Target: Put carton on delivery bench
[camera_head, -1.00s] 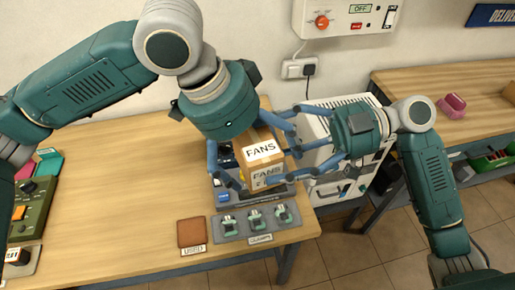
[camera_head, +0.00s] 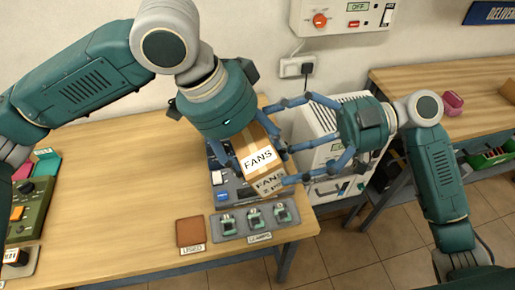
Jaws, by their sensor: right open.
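The carton (camera_head: 259,160), a brown box with white FANS labels, is at the right end of the wooden table, above a dark device. My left gripper (camera_head: 250,153) reaches down over it, with blue fingers against its opposite sides; their tips are partly hidden. The carton sits tilted between them. My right gripper (camera_head: 284,143) is open, its fingers spread wide at the carton's right side; I cannot tell whether they touch it. The delivery bench (camera_head: 400,80) is the wooden bench at right, below a blue sign (camera_head: 492,13) that is cut off.
A grey tray (camera_head: 233,238) with several small green parts and a brown USED pad (camera_head: 191,231) lie at the table's front. A white machine (camera_head: 325,125) stands between table and bench. A pink item (camera_head: 453,102) is on the bench. The table's middle is clear.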

